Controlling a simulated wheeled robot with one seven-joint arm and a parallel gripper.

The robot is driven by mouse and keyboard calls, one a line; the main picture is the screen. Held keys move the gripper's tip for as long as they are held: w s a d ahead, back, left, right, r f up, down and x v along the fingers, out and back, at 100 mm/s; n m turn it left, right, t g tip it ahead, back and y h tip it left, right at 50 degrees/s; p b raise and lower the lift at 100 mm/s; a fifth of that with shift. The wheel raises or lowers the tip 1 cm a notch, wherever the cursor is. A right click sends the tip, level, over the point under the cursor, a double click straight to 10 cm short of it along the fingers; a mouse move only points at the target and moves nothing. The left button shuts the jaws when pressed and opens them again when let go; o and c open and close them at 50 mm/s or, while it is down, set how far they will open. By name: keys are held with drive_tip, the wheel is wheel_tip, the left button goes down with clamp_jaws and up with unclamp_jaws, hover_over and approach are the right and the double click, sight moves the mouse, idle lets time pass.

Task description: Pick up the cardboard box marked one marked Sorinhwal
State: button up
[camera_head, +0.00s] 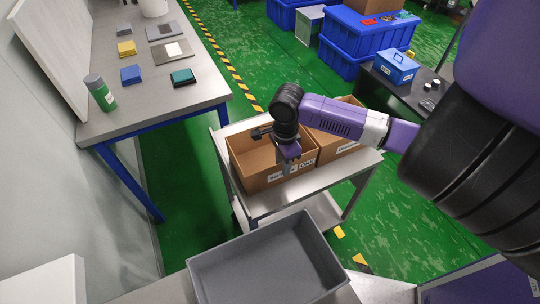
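An open cardboard box (247,170) stands on the grey cart at the centre. Its front wall carries white labels; one seems to read "ONE", and the other, partly covered, is too small to read surely. A second open cardboard box (336,139) stands right behind it to the right, with a small label I cannot read. My gripper (289,154) points down at the near box's front wall, over its upper rim, and hides part of the wall and label. I cannot tell whether its fingers are closed on the wall.
The grey cart (262,207) has a narrow free strip in front of the boxes. An empty grey tray (262,262) lies nearer to me. A workbench (140,115) with a green bottle (101,93) stands left. Blue crates (350,38) and a dark table with a blue toolbox (396,67) are at the upper right.

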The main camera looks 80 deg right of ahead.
drive_tip(key=shift+f, duration=1.15)
clamp_jaws()
idle(0.5)
